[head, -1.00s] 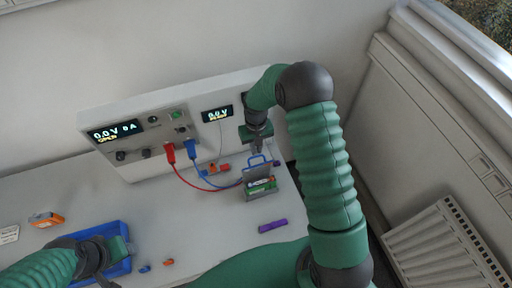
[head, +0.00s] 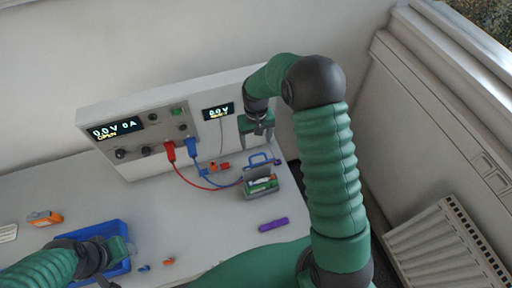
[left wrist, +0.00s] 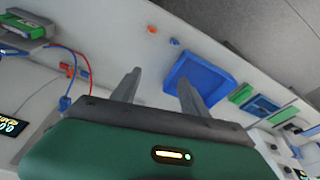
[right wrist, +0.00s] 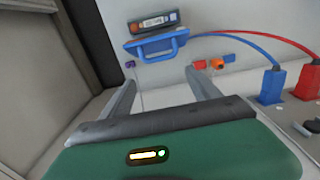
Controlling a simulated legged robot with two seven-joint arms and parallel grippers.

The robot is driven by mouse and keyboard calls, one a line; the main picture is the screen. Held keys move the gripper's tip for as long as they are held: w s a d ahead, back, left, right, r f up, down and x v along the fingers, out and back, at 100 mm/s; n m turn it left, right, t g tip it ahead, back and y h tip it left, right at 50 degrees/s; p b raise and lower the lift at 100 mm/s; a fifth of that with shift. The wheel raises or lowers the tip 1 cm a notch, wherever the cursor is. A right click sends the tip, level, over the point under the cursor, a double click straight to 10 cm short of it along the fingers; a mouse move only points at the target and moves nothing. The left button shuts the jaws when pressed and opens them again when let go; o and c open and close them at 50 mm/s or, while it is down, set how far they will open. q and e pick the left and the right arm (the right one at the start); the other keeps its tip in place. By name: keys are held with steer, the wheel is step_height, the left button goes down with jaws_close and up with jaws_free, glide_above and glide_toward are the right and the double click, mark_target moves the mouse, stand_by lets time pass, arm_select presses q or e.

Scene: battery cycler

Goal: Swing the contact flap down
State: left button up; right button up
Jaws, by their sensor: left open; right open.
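The battery holder (head: 262,189) is a grey box on the table in front of the cycler, with a green and white battery (head: 263,184) in it. Its contact flap, with a blue loop handle (head: 263,159), stands open, leaning back toward the cycler. In the right wrist view the blue handle (right wrist: 157,43) lies ahead of the fingertips, apart from them. My right gripper (head: 257,140) is open and empty, above and behind the flap. My left gripper (left wrist: 157,88) is open and empty near the blue tray (left wrist: 170,85).
The cycler (head: 150,165) with lit displays stands at the back. Red (head: 169,151) and blue (head: 191,148) plugs carry leads toward the holder. A purple piece (head: 273,224) lies in front of the holder. An orange device (head: 45,218) lies left. The table's middle is clear.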

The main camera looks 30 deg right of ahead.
arm_select(q)
step_height(320, 180, down, 4)
steer(key=b, duration=0.2)
steer(key=shift+s+a+r+b, duration=0.1)
steer(key=shift+r+b, duration=0.15)
steer(key=shift+b, duration=0.1)
arm_select(e)
step_height(320, 180, up, 13)
arm_select(q)
steer(key=shift+c, duration=0.4)
arm_select(e)
steer(key=shift+f, duration=0.15)
